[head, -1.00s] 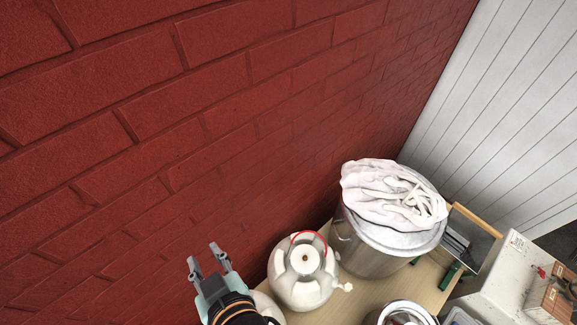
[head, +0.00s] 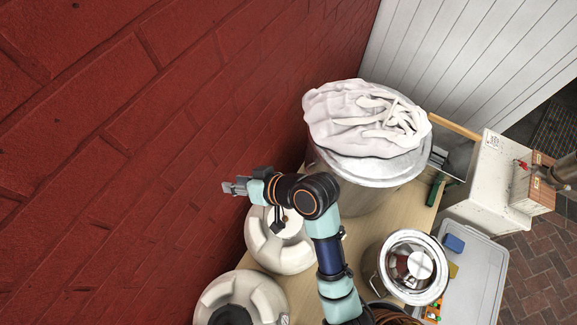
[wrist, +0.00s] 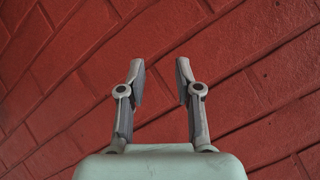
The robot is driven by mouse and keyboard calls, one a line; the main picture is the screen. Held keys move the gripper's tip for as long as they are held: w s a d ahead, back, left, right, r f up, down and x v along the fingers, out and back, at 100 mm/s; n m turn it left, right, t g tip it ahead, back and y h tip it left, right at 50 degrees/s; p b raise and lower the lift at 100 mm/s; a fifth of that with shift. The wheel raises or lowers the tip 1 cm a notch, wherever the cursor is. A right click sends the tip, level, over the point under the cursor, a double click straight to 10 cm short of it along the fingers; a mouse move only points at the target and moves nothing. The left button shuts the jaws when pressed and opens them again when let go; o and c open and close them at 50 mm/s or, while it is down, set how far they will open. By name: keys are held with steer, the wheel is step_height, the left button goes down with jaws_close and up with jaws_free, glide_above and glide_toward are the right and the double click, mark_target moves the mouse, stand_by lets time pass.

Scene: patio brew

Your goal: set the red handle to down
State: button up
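A small red part (head: 521,164), which looks like the red handle, shows at the right of the head view, by a metal pipe-like fitting (head: 563,172) and a brown block (head: 533,190). It is too small to tell which way it points. My gripper (head: 230,187) is far to its left, above the white jugs and close to the red brick wall. In the wrist view my gripper (wrist: 159,78) is open and empty, its fingers apart and facing the bricks. The red part is not in the wrist view.
A steel pot (head: 365,200) with white cloth (head: 365,120) on top stands between my gripper and the red part. White jugs (head: 268,252), a smaller steel pot (head: 385,270), a white box (head: 487,180) and a grey bin lid (head: 485,265) are around. The brick wall (head: 140,150) is at left.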

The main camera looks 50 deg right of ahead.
steer(key=s+d+f+m+t+y+b, duration=0.25)
steer(key=s+d+f+m+b, duration=0.2)
steer(key=d+f+b, duration=0.65)
steer(key=s+d+f+m+t+y+b, duration=0.2)
steer(key=s+d+f+m+y+b, duration=0.35)
steer(key=f+b, duration=0.55)
steer(key=w, duration=0.2)
steer(key=w+a+n+h, duration=0.1)
steer(key=w+f+h, duration=0.1)
steer(key=w, duration=0.1)
steer(key=shift+w+a+f+n, duration=0.1)
steer(key=shift+w+a+n, duration=0.2)
steer(key=shift+a+n, duration=0.1)
steer(key=shift+w+a, duration=0.15)
steer(key=shift+w, duration=0.25)
jaws_close()
